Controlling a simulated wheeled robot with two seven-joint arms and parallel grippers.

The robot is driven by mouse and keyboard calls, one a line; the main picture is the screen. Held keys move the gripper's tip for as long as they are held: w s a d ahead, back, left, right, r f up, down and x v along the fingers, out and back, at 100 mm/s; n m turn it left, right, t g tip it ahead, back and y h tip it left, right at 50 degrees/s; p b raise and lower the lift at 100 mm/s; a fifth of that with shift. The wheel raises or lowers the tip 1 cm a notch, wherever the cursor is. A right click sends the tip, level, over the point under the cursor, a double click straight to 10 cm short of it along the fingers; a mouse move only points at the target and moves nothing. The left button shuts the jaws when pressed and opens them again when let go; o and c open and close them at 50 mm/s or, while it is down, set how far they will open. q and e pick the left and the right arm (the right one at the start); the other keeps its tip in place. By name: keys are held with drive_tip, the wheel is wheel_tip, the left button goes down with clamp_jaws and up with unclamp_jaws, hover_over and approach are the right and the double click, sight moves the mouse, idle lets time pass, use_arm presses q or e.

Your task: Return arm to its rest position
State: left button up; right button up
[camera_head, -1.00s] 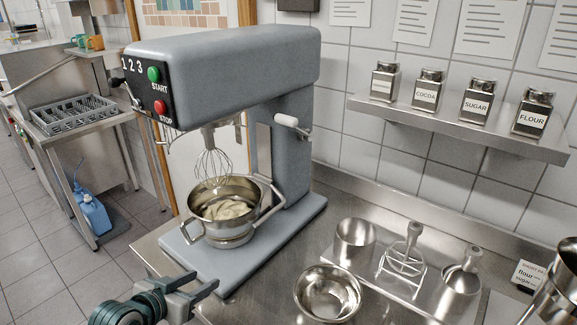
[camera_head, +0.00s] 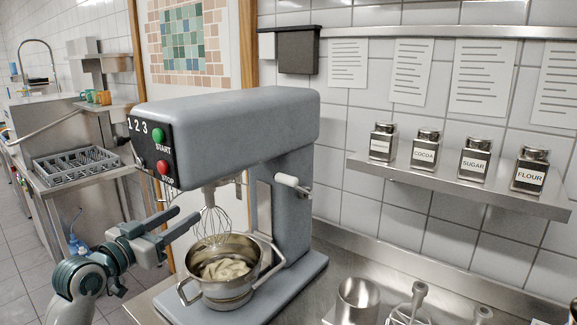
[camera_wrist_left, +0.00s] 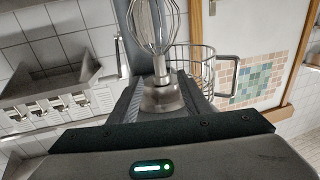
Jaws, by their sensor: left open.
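My left gripper (camera_head: 189,222) is open and empty. It is in the head view, in front of the left side of the grey mixer (camera_head: 225,118), below the control panel, and looks level with the wire whisk (camera_head: 211,222). The steel bowl (camera_head: 224,292) with pale dough (camera_head: 225,268) stands on the mixer base, right of and below the gripper. In the left wrist view the two dark fingers (camera_wrist_left: 163,98) are apart, with the whisk (camera_wrist_left: 157,25) showing beyond them. Whether they touch anything is not clear. My right gripper is not in view.
A steel counter (camera_head: 330,268) continues right of the mixer, with a steel cup (camera_head: 357,300) and utensils at the lower edge. A wall shelf (camera_head: 450,185) holds several labelled jars. A dish rack (camera_head: 75,165) stands on a table at the left.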

sight(206, 201)
use_arm(q)
drive_tip(key=shift+w, duration=0.1)
idle(0.3)
drive_tip(key=b+x, duration=0.1)
drive_tip(key=x, duration=0.8)
drive_tip(key=shift+d, duration=0.1)
drive_tip(key=shift+x, duration=0.9)
clamp_jaws()
